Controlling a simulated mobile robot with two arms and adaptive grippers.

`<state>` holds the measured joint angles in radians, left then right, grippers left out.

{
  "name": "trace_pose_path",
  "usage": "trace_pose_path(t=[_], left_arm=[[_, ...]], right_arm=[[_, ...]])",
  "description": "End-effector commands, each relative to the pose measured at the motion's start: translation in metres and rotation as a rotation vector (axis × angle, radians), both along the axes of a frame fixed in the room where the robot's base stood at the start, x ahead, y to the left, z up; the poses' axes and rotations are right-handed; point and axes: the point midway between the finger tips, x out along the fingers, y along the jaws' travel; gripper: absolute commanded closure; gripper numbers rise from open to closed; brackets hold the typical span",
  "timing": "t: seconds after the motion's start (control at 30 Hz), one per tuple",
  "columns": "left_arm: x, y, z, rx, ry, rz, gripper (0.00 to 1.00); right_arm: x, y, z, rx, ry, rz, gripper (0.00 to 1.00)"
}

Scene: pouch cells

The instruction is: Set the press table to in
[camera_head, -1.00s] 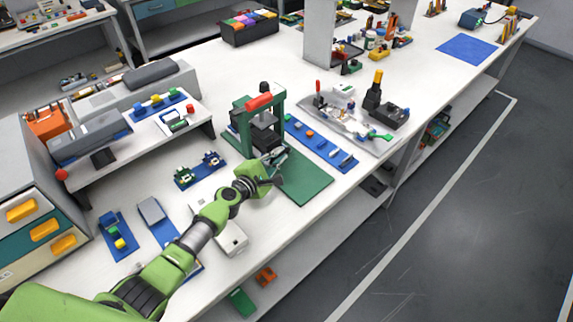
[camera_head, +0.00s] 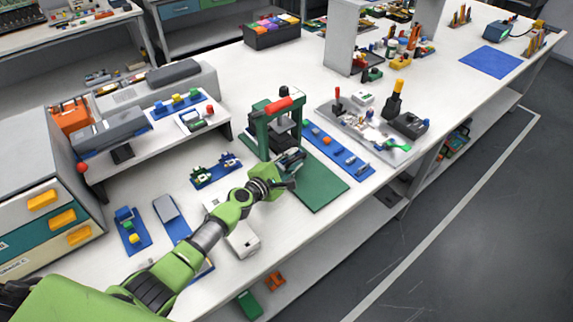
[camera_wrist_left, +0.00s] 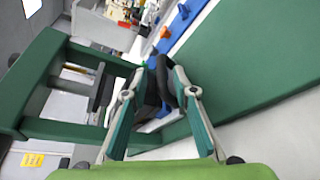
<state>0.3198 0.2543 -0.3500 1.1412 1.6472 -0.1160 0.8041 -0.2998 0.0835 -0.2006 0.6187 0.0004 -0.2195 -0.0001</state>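The press (camera_head: 263,135) is a green frame with a red bar on top, standing on a green base plate (camera_head: 322,187) on the white bench. A dark grey block, which looks like the press table (camera_head: 290,157), sits low at the front of the frame. My left gripper (camera_head: 289,179) is right at this block, above the plate. My right gripper is not in view.
A blue strip with small parts (camera_head: 338,150) lies right of the press. A grey tray with tools (camera_head: 372,125) is beyond it. A blue holder (camera_head: 216,170) and a white box (camera_head: 243,240) are left of the plate. The bench's front edge runs close to the plate.

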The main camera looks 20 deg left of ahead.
Motion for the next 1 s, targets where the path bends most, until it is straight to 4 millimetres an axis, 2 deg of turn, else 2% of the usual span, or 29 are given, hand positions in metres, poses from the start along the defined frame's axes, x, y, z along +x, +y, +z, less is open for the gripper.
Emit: trace_pose_path(t=[0.33, 0.7, 1.0], left_arm=[[-0.021, 0.006, 0.005, 0.005, -0.002, -0.004, 0.74], [-0.060, 0.019, 0.014, 0.000, -0.002, -0.002, 0.74], [-0.067, 0.022, 0.017, 0.000, -0.003, -0.001, 0.74]], right_arm=[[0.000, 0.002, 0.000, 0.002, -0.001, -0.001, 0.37], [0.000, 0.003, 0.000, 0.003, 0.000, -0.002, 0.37], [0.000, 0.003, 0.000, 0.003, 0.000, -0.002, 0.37]])
